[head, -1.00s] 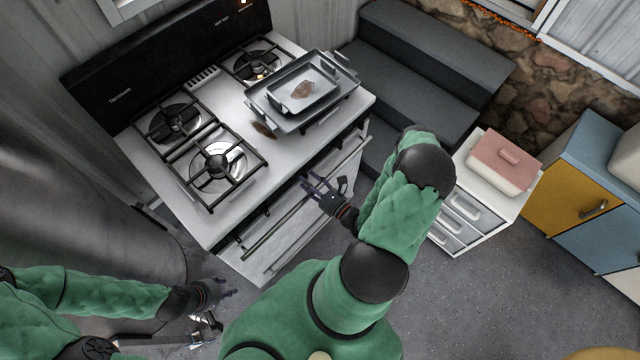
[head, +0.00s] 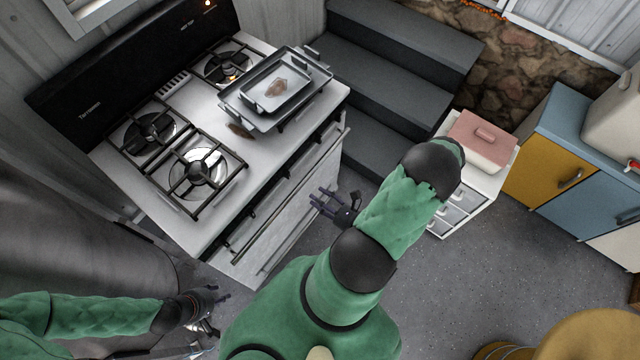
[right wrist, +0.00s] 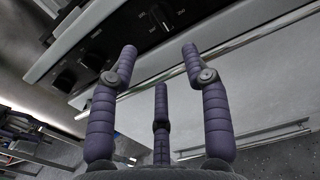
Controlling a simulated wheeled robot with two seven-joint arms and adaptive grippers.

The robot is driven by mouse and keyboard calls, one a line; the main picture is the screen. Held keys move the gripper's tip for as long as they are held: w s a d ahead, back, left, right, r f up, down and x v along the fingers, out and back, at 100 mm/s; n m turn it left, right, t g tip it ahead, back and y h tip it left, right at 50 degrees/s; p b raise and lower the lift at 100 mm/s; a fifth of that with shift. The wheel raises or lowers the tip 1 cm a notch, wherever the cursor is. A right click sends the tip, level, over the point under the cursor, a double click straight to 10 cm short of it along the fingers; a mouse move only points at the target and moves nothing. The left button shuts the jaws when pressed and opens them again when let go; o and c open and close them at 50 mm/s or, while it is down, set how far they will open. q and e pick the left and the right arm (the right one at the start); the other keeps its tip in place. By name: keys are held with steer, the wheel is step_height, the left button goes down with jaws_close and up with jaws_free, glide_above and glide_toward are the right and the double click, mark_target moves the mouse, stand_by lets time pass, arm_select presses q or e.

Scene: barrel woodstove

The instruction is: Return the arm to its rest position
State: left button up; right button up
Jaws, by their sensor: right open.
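My right gripper (head: 326,200) is open and empty in front of the stove's oven door (head: 290,205), with its arm folded to the right in the head view. In the right wrist view its dark purple fingers (right wrist: 160,65) are spread, with the oven handle and front panel behind them; nothing is between them. My left gripper (head: 215,297) is at the lower left, low beside a grey cylindrical surface; its fingers are too small to judge.
The stove (head: 130,185) holds a grey tray (head: 240,117) with brown pieces in and beside it. Dark steps (head: 400,70) rise behind. A white drawer unit (head: 462,205) carries a pink-lidded box (head: 483,140). The floor at right (head: 440,275) is mostly clear; a round tan seat (head: 590,335) stands lower right.

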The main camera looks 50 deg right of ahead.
stand_by(0.8)
steer(key=w+a+f+n+g+y+b, duration=0.1)
steer(key=a+f+n+g+y+b, duration=0.1)
steer(key=a+n+g+y, duration=0.9)
steer(key=s+a+f+n+g+h+b, duration=0.35)
steer(key=s+a+f+n+g, duration=0.35)
steer(key=s+a+n+g, duration=0.4)
steer(key=w+f+n+t+h+b, duration=0.1)
steer(key=w+n+t+h, duration=0.3)
steer(key=w+n, duration=0.6)
steer(key=shift+w+a+n+h+b, duration=0.3)
steer(key=shift+w+a+h+b, duration=0.2)
steer(key=shift+w+b, duration=0.5)
